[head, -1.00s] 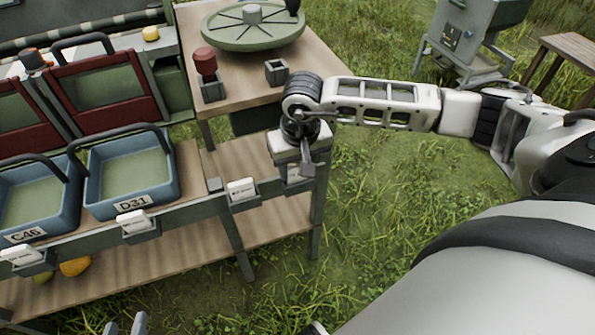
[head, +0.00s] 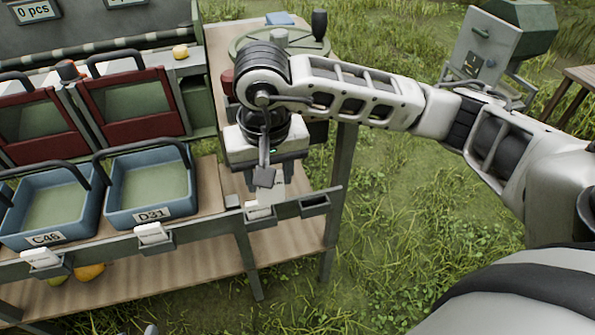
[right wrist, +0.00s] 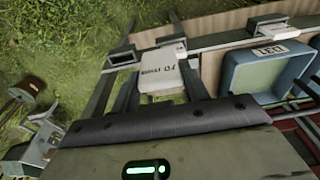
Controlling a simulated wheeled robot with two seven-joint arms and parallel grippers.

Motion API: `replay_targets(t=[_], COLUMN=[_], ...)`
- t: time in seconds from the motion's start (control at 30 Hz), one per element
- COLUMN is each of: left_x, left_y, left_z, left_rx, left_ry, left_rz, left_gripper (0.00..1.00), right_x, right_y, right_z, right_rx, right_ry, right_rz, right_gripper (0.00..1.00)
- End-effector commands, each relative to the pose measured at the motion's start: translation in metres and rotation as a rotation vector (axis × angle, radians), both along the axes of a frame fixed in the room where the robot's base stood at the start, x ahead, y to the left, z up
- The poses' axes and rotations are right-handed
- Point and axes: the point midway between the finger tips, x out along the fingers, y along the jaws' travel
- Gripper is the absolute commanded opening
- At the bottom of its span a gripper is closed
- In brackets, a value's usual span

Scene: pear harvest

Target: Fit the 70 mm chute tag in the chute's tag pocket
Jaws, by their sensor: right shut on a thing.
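My right gripper (head: 264,178) is shut on the white chute tag (head: 278,187), held above the rail at the front of the stand. In the right wrist view the tag (right wrist: 160,73), lettered "70 mm", is between the two fingers. The rail's right-end pocket (head: 314,205) is dark and empty; it also shows in the right wrist view (right wrist: 122,56). The pocket to its left (head: 260,217) has a white card in it, partly behind the held tag. I cannot tell whether the tag touches that pocket. Only a grey tip of my left gripper (head: 150,329) shows at the bottom edge.
Blue crates marked C46 (head: 45,240) and D31 (head: 152,216) stand left of the gripper, with carded pockets below them. Red-framed bins (head: 135,105) stand behind. A green turntable (head: 305,50) is behind my right arm.

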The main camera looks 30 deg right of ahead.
Motion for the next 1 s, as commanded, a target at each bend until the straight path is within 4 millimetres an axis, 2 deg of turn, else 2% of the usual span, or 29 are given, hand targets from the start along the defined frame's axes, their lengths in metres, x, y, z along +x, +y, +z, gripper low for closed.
replay_targets(t=[0.1, 0.3, 1.0], left_x=[0.002, 0.003, 0.000], left_y=[0.000, 0.000, 0.000], left_z=[0.001, 0.006, 0.026], left_rx=[0.000, -0.001, -0.002], left_ry=[-0.007, -0.013, -0.009], left_rz=[0.000, 0.000, 0.000], left_gripper=[0.36, 0.36, 0.36], right_x=[-0.002, -0.004, -0.005], right_y=[0.019, 0.034, 0.035], right_z=[0.009, 0.020, 0.063], right_rx=[0.000, 0.000, 0.000], right_ry=[-0.003, -0.001, -0.001], right_rz=[0.003, 0.000, -0.002], right_gripper=[0.23, 0.23, 0.23])
